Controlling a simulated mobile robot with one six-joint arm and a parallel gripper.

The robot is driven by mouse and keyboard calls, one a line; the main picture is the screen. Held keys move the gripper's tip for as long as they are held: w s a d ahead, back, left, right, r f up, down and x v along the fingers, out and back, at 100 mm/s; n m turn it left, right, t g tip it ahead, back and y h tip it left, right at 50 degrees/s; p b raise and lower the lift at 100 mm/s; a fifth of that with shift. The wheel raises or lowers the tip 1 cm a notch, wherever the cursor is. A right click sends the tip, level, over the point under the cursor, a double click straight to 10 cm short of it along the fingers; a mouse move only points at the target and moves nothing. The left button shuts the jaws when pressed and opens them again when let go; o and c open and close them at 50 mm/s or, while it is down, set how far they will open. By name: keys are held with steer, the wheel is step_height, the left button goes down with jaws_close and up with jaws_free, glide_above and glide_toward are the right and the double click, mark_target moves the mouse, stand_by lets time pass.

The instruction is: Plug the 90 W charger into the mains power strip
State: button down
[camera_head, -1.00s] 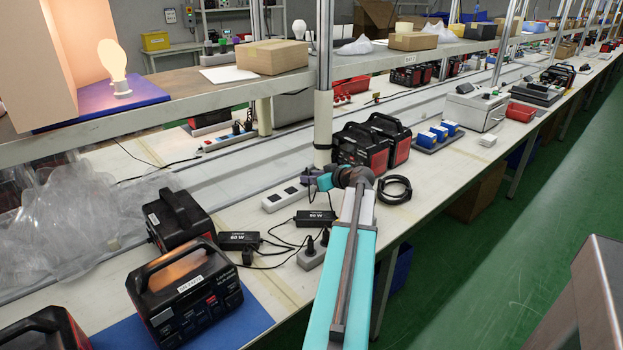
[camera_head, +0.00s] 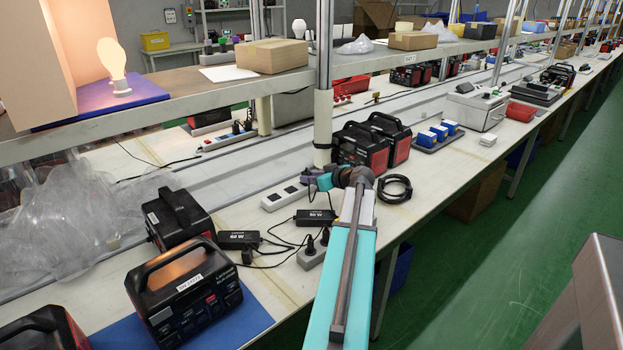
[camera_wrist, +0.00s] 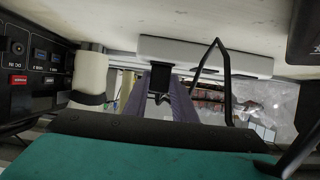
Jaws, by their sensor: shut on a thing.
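My gripper (camera_head: 318,180) is low over the bench, by the post, at the right end of a white power strip (camera_head: 283,197). In the wrist view its purple fingers are shut on a small black plug (camera_wrist: 160,77). The power strip (camera_wrist: 205,55) shows just beyond the plug; I cannot tell whether they touch. A black cable (camera_wrist: 226,75) loops beside the fingers. Two black charger bricks with white labels lie on the bench, one nearer the gripper (camera_head: 315,218) and one further left (camera_head: 238,240). Their wattages are too small to read surely.
A short grey socket block (camera_head: 311,257) holds black plugs, with loose cables around it. Black power stations stand at left (camera_head: 178,218), front left (camera_head: 185,293) and behind the gripper (camera_head: 360,146). The post (camera_head: 323,120) rises close by. A coiled cable (camera_head: 394,189) lies right.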

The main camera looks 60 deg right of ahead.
steer(key=shift+f, duration=0.1)
steer(key=c, duration=1.4)
jaws_free()
steer(key=shift+r, duration=0.85)
steer(key=shift+s+a+r+b, duration=0.25)
steer(key=shift+s+a+r, duration=0.25)
steer(key=shift+s+a, duration=1.1)
steer(key=shift+s+a+r+b, duration=0.4)
steer(key=shift+s+a, duration=0.6)
steer(key=shift+a, duration=1.2)
steer(key=shift+s+a+r+b, duration=0.1)
steer(key=shift+s+a+r, duration=0.5)
steer(key=shift+s+a, duration=1)
steer(key=shift+w+a+f+b, duration=0.15)
steer(key=shift+w+b, duration=0.2)
steer(key=shift+b, duration=0.75)
